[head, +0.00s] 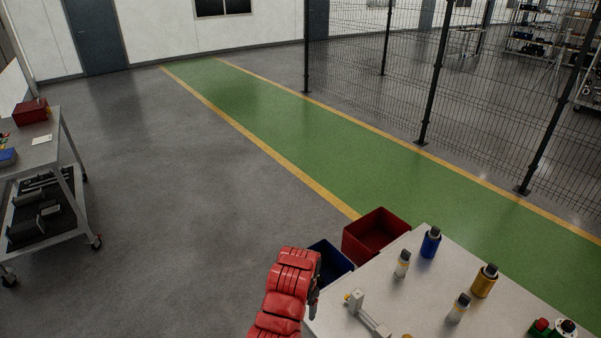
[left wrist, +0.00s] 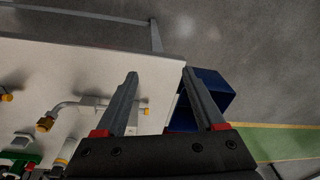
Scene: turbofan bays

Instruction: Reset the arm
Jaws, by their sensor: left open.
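My red left arm (head: 285,292) reaches up from the bottom of the head view, at the left edge of the white worktable (head: 335,318). Its dark left gripper (head: 316,284) is mostly hidden behind the arm there. In the left wrist view the left gripper (left wrist: 160,73) is open, with its two fingers apart and nothing between the tips. The fingers are over the table's edge, beside a bent pipe part (left wrist: 80,106) with a brass-coloured end. My right gripper is in neither view.
A blue bin (head: 333,257) and a red bin (head: 375,235) stand beside the table. Several bottle-like parts, including a blue one (head: 430,243) and a gold one (head: 484,282), stand on it. A cart (head: 45,155) is at left. The grey floor between is clear.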

